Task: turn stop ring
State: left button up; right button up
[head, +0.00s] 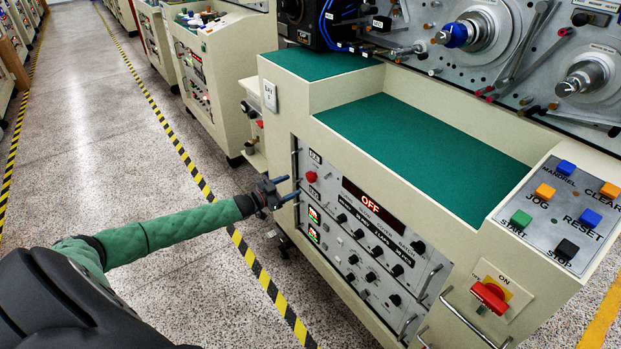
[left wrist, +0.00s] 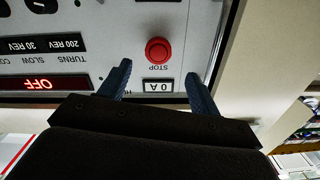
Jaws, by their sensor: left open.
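The red round STOP button (head: 311,177) sits at the upper left of the grey control panel on the cream machine. In the left wrist view the same red button (left wrist: 158,51) appears upside down beside its STOP label, within a round base. My left gripper (head: 287,188) is open and empty, just left of the panel. In the left wrist view its two blue fingers (left wrist: 159,78) point toward the panel, one on each side of the button's line. The button lies beyond the fingertips, and no contact shows. My right gripper is not in view.
A display (head: 370,203) reads OFF. Several black knobs and small lit meters fill the panel below. A metal handle stands along the panel's left edge. A red rotary switch (head: 490,295) and coloured push buttons are at the right. The floor aisle at left is clear.

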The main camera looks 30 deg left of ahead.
aim_at(308, 178)
pick_arm(q)
jog(key=x, duration=0.6)
jog(key=shift+w+d+r+p, duration=0.1)
jog(key=shift+d+r+p, duration=0.1)
jog(key=shift+p, duration=0.2)
jog(key=shift+x, duration=0.75)
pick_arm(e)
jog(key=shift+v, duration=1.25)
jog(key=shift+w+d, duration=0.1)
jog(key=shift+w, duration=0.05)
pick_arm(q)
jog(key=c, duration=1)
